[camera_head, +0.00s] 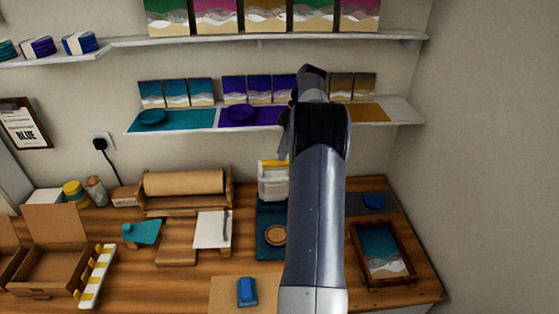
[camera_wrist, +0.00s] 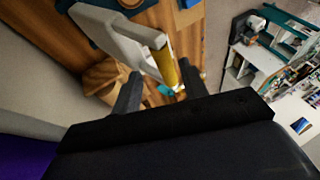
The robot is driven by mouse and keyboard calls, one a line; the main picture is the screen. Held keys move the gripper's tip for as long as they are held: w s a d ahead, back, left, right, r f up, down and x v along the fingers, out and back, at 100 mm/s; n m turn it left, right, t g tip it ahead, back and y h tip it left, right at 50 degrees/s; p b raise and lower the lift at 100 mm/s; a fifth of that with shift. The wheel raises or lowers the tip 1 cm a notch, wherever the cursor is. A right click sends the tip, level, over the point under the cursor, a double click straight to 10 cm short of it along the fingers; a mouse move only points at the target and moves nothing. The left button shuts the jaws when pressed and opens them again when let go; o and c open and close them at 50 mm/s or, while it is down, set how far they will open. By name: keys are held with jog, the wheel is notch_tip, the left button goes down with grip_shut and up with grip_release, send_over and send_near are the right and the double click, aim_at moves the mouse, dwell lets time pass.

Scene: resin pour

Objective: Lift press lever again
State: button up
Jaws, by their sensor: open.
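The press is a white frame (camera_head: 268,186) on a teal base (camera_head: 268,212) at the back of the wooden bench, partly hidden behind my arm in the head view. Its yellow lever bar (camera_head: 270,164) shows at the top of the frame. In the wrist view the white press arms (camera_wrist: 118,36) reach in from the upper left and carry the yellow bar (camera_wrist: 164,66). My gripper (camera_wrist: 160,88) is open, with the bar between or just beyond its fingertips; I cannot tell whether they touch. The head view mostly hides the gripper behind my arm.
A shelf (camera_head: 404,112) with small panels and dishes runs above the press. A round tan disc (camera_head: 275,235) lies on the press base. A paper-roll holder (camera_head: 184,184) stands to the left, a framed picture (camera_head: 382,250) to the right.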

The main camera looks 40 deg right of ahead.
aim_at(278, 163)
jog(key=shift+v, duration=1.3)
jog(key=shift+p+x, duration=0.5)
jog(key=shift+x, duration=3.25)
jog(key=shift+s+a, duration=0.1)
jog(key=shift+r, duration=0.15)
